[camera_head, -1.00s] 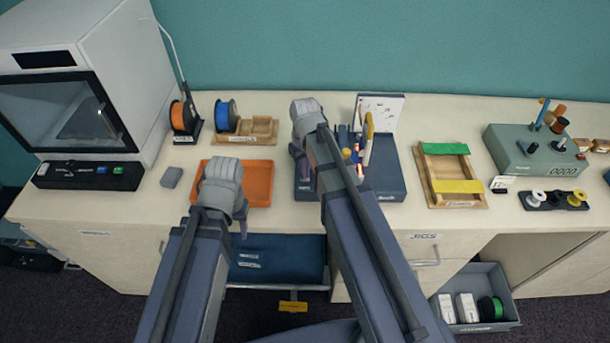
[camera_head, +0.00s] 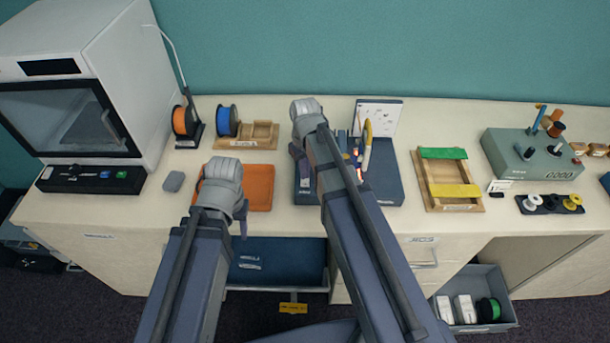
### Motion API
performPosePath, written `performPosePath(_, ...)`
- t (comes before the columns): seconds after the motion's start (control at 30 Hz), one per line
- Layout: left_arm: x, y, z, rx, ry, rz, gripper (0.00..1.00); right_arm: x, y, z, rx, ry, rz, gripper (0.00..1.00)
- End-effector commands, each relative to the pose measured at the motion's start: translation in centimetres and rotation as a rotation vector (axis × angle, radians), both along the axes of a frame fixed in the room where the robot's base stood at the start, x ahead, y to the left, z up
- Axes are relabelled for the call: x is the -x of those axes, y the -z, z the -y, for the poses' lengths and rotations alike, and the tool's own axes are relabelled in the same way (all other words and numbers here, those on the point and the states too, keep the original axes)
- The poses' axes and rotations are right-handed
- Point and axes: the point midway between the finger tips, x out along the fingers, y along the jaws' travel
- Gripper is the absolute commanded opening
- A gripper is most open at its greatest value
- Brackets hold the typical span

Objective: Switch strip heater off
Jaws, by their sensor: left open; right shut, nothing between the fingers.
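The strip heater (camera_head: 380,184) appears to be the dark blue-grey unit at the centre of the bench, with a small orange-red glow on it. My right arm crosses in front of its left part and hides much of it. My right gripper (camera_head: 301,160) is shut and empty at the heater's left side; its tips are mostly hidden, and I cannot tell whether it touches. No switch can be made out clearly. My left gripper (camera_head: 241,220) is open and empty by the front of the orange tray (camera_head: 260,187), mostly hidden behind its own wrist.
A white board (camera_head: 378,113) stands behind the heater. A wooden jig (camera_head: 430,185) with green and yellow bars lies to its right, then a grey-green box (camera_head: 540,165) with posts. A white chamber (camera_head: 90,70) stands left. An open drawer (camera_head: 280,262) juts out below.

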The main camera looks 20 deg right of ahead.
Motion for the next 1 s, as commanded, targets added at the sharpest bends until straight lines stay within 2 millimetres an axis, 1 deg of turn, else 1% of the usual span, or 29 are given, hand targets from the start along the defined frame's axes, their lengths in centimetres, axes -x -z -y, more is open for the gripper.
performPosePath(0.03,0.0,-0.8,0.0,0.000,0.000,0.000,0.50,0.0,-0.8,0.0,0.000,0.000,0.000,0.00)
performPosePath(0.5,0.0,-4.2,0.0,0.000,0.000,0.000,0.50,0.0,-4.2,0.0,0.000,0.000,0.000,0.00)
performPosePath(0.83,0.0,-4.1,0.0,0.000,0.000,0.000,0.50,0.1,-4.1,-0.1,0.000,-0.001,0.000,0.00)
performPosePath(0.87,0.0,-4.0,0.0,0.000,0.000,0.000,0.50,0.4,-4.0,-0.3,0.001,-0.003,-0.002,0.00)
performPosePath(0.93,0.0,-3.4,0.0,0.000,0.000,0.000,0.50,1.8,-3.4,-1.6,0.009,-0.013,-0.006,0.00)
performPosePath(0.97,0.0,-3.0,0.0,0.000,0.000,0.000,0.50,2.7,-3.0,-2.5,0.015,-0.021,-0.009,0.00)
performPosePath(1.0,0.0,-2.5,0.0,0.000,0.000,0.000,0.50,4.2,-2.5,-3.7,0.024,-0.031,-0.013,0.00)
